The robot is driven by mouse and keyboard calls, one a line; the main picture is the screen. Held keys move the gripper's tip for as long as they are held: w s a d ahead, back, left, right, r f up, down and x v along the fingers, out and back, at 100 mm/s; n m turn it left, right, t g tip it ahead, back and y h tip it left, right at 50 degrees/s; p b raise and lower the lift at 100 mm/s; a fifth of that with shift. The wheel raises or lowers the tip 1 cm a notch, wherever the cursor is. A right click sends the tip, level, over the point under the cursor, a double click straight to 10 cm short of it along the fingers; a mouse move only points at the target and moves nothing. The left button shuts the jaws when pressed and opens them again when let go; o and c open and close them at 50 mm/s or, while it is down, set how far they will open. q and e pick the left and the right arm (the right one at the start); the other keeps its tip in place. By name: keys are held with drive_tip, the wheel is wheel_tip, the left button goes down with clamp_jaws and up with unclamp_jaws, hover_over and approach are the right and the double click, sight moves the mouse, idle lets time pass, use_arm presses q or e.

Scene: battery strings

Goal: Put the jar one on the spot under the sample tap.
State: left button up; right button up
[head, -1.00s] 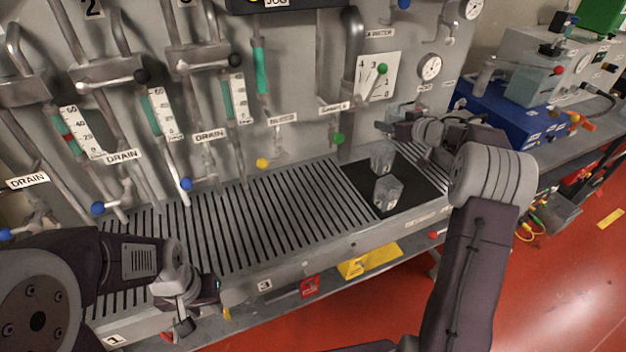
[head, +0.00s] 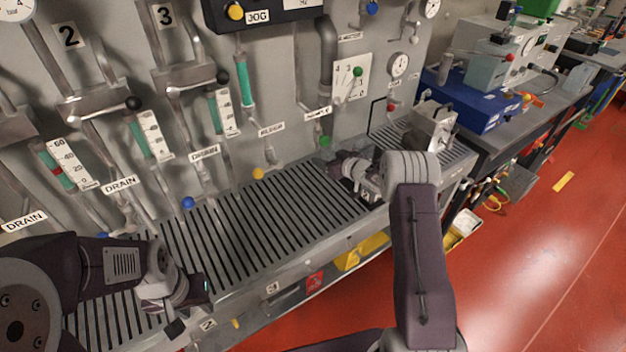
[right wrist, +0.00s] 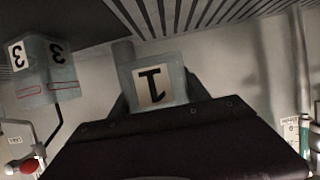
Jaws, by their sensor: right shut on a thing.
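In the right wrist view, my right gripper (right wrist: 155,98) is shut on a clear jar labelled 1 (right wrist: 153,72). A second clear jar, labelled 3 (right wrist: 42,72), stands apart to its left in that picture. In the head view my right gripper (head: 357,180) is low over the right part of the slatted tray (head: 262,215), and its wrist mostly hides the jars. The sample tap, with a green knob (head: 325,142), is on the panel just left of and behind it. My left gripper (head: 185,312) is over the tray's near left end; its fingers are unclear.
A yellow-knobbed tap (head: 258,173) and a blue-knobbed tap (head: 188,203) project over the tray. A grey metal device (head: 432,128) stands to the right, by a blue box (head: 470,103). The middle slats are clear.

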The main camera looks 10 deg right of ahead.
hover_over(313, 182)
wheel_tip(313, 182, down, 3)
drive_tip(key=shift+a+f, duration=0.1)
wheel_tip(313, 182, down, 3)
drive_tip(key=shift+f, duration=0.5)
drive_tip(key=shift+f, duration=0.15)
drive_tip(key=o, duration=1.4)
